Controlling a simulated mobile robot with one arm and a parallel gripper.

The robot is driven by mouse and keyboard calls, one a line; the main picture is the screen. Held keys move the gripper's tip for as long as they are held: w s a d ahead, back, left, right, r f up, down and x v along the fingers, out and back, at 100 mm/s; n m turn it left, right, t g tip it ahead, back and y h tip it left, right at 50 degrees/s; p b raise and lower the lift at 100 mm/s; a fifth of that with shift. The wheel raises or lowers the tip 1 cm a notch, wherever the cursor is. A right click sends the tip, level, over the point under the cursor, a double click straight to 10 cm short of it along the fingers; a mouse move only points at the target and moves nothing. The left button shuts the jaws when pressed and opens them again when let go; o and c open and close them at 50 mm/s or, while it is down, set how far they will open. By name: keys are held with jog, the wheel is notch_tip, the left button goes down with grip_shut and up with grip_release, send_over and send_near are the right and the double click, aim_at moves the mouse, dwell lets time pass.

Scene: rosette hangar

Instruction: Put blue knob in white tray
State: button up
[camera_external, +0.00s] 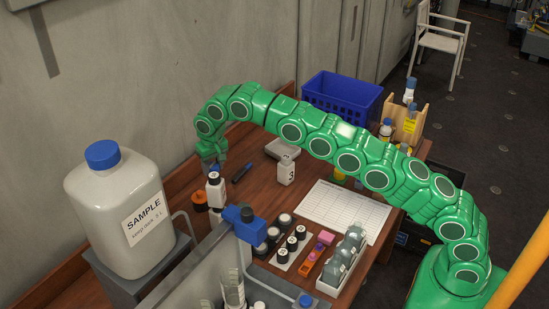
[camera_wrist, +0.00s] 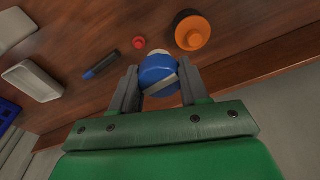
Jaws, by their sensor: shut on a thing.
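My gripper (camera_wrist: 158,82) is shut on the blue knob (camera_wrist: 158,70), a rounded blue piece with a pale band, held between its two grey fingers. In the external view my gripper (camera_external: 211,163) points down at the table's left end, close to the wall. The knob cannot be made out clearly there. The white tray (camera_external: 283,149) is a small, shallow, pale tray near the back edge of the table, right of my gripper and apart from it. The tray also shows at the left of the wrist view (camera_wrist: 32,80).
An orange-brown jar (camera_wrist: 192,32) and a small red piece (camera_wrist: 139,42) are near my gripper. A blue crate (camera_external: 340,98) is behind.

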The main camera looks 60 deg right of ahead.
jog(key=s+d, duration=0.6)
jog(key=d, duration=0.5)
jog(key=s+d+m, duration=0.1)
jog(key=s+d, duration=0.5)
jog(key=d, duration=0.5)
jog(key=s+d, duration=0.6)
jog(key=d, duration=0.5)
send_over(282, 152)
jog(key=s, duration=0.1)
notch_tip(282, 152, down, 9)
jog(key=shift+s+a+r, duration=0.1)
jog(key=shift+a+r, duration=0.05)
jog(key=shift+w+f, duration=0.4)
jog(key=shift+f, duration=1.7)
jog(key=shift+f, duration=0.1)
jog(key=o, duration=0.7)
jog(key=shift+o, duration=0.2)
